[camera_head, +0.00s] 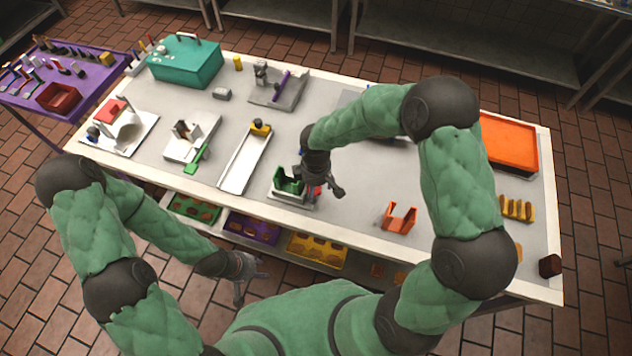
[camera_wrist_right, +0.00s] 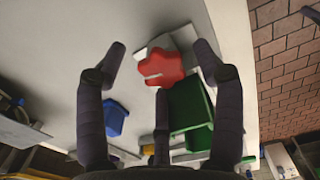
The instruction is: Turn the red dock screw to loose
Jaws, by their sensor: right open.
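The red dock screw (camera_wrist_right: 160,67) is a red lobed knob beside a green dock part (camera_wrist_right: 190,115) in the right wrist view. In the head view a bit of the red screw (camera_head: 314,191) shows under my right gripper (camera_head: 328,190), next to the green dock (camera_head: 288,184).
The white table (camera_head: 350,215) carries an orange bracket (camera_head: 399,218) to the right and a long white tray (camera_head: 243,165) to the left of the dock. A blue part (camera_wrist_right: 116,118) lies near the left finger in the wrist view.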

